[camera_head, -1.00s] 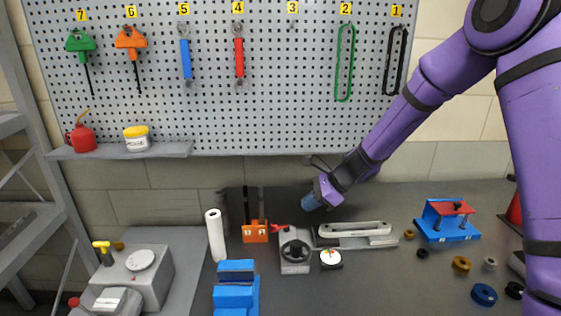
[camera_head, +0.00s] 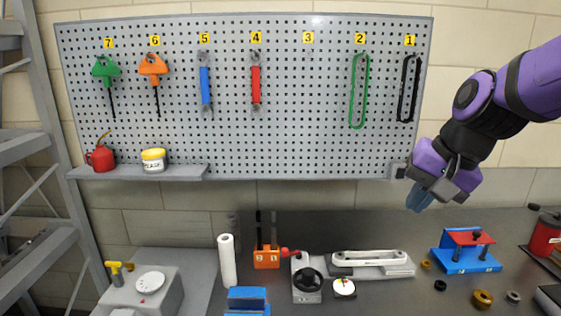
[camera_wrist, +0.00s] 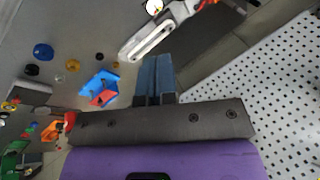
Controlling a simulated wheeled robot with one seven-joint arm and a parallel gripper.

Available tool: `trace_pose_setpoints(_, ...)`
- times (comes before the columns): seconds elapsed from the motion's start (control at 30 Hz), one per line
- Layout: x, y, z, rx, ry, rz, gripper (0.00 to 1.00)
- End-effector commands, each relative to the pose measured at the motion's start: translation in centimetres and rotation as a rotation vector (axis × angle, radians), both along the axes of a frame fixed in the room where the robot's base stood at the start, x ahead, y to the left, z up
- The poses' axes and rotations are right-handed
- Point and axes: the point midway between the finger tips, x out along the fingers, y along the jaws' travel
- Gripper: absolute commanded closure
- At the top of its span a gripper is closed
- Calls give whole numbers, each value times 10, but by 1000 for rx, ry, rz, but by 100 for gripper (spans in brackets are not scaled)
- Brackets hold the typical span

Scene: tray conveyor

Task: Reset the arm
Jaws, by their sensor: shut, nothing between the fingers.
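My purple arm reaches in from the right in the head view. My gripper (camera_head: 420,197) hangs in the air in front of the pegboard's lower right corner, above the workbench, with its blue fingers pointing down. In the wrist view my gripper (camera_wrist: 155,75) shows its two blue fingers side by side and closed together, with nothing between them. It is apart from every object on the bench.
The pegboard (camera_head: 290,150) holds tools on numbered hooks; the hook under label 3 is empty. A paper roll (camera_head: 227,261) stands left.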

Motion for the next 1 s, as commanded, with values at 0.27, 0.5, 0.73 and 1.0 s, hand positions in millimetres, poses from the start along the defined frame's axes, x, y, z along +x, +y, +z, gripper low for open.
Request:
trace_pose_setpoints(0.27, -73, -39, 24, -219, -141, 185, 100)
trace_pose_setpoints(0.5, -118, -66, 30, -367, -211, 290, 100)
trace_pose_setpoints(0.73, -130, -74, 29, -412, -227, 321, 100)
trace_pose_setpoints(1.0, -130, -74, 29, -412, -227, 321, 100)
